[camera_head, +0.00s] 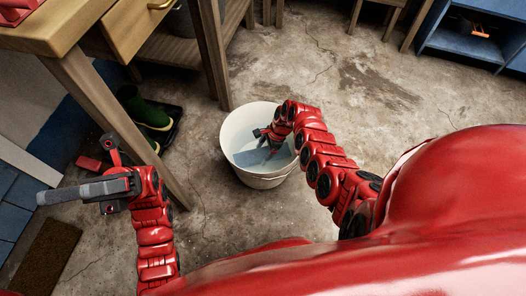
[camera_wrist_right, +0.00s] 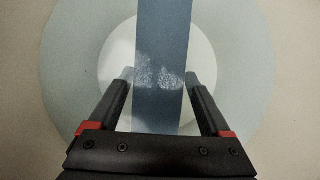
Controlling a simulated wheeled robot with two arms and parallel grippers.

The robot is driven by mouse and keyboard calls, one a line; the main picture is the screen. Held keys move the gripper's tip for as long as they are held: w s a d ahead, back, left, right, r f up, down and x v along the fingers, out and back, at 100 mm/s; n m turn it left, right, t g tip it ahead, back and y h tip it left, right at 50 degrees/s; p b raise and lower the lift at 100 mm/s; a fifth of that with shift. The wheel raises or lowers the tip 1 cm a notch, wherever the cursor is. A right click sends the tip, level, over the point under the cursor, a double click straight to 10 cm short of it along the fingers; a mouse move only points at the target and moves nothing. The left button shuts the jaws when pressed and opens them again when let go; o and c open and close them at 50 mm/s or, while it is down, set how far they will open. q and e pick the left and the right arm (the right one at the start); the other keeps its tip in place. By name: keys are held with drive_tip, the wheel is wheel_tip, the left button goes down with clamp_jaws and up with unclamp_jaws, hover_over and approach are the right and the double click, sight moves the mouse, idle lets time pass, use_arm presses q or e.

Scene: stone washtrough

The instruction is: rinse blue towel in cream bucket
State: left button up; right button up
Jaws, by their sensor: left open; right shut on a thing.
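The cream bucket (camera_head: 232,124) stands on the floor in the middle of the head view, with water inside. The blue towel (camera_head: 252,158) lies partly in the water; in the right wrist view it is a blue strip (camera_wrist_right: 164,40) running between the fingers, with a pale glinting patch. My right gripper (camera_head: 268,143) reaches down inside the bucket and is shut on the towel; the same gripper fills the lower part of the wrist view (camera_wrist_right: 158,82). My left gripper (camera_head: 85,190) is open, off to the left and well away from the bucket.
A wooden workbench (camera_head: 50,30) with a drawer stands at upper left, its leg close to the bucket. Green boots (camera_head: 140,108) stand on a dark tray under it. A blue shelf (camera_head: 460,40) is at upper right. Stained concrete floor (camera_head: 370,85) is clear right of the bucket.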

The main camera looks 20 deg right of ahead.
idle(0.5)
drive_tip(key=shift+r+p, duration=1.1)
drive_tip(key=shift+f, duration=0.1)
drive_tip(key=shift+f, duration=0.1)
drive_tip(key=shift+f+b, duration=0.95)
drive_tip(key=shift+f, duration=0.05)
drive_tip(key=shift+r, duration=0.1)
idle(0.5)
